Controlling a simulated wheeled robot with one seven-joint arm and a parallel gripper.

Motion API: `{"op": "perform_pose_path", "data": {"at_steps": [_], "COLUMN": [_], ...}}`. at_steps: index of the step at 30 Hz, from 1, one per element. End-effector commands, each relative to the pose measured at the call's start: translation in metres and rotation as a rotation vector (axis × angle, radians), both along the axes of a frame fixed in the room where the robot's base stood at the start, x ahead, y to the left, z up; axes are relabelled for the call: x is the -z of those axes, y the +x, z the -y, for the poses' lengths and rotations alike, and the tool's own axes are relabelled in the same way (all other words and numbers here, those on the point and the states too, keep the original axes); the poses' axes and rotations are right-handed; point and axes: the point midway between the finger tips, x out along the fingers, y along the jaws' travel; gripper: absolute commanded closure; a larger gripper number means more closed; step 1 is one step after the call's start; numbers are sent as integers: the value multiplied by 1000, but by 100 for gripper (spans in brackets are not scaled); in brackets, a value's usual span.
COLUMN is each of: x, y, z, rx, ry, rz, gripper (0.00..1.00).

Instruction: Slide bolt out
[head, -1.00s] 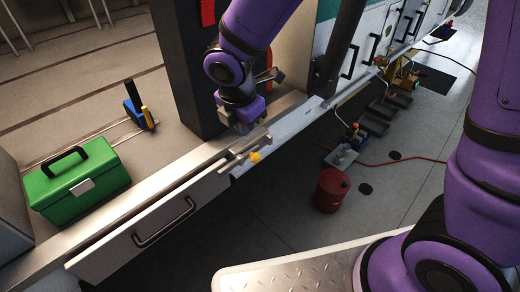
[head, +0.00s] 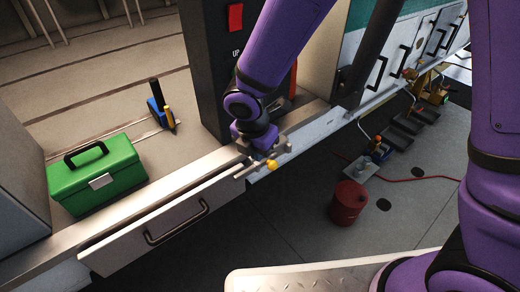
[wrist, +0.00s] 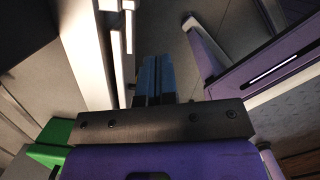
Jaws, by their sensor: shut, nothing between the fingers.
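The bolt is a pale metal bar (head: 248,170) with a yellow knob (head: 271,165), at the right end of the drawer front along the counter edge. My gripper (head: 266,150) is just above and behind the knob in the head view. Whether it touches the bolt cannot be told. In the wrist view my gripper's dark blue fingers (wrist: 154,75) are together with nothing between them. Pale metal bars (wrist: 129,30) show to the left of the fingers there; the yellow knob does not show.
A white drawer front (head: 165,222) with a dark handle lies to the left. A green toolbox (head: 97,178) stands on the deck behind it. A dark pillar (head: 207,70) rises close behind my arm. A red can (head: 348,203) stands on the floor at right.

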Motion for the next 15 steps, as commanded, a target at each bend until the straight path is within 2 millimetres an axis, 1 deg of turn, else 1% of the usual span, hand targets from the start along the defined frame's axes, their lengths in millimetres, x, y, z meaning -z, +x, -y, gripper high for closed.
{"op": "perform_pose_path", "data": {"at_steps": [1,9,13,15], "x": [10,56,75,79], "y": [1,8,11,20], "z": [1,6,9,16], "rx": [-1,0,-1,4], "ry": [-3,-3,-3,-1], "rz": [-3,-3,-2,-1], "gripper": [100,100,100,100]}}
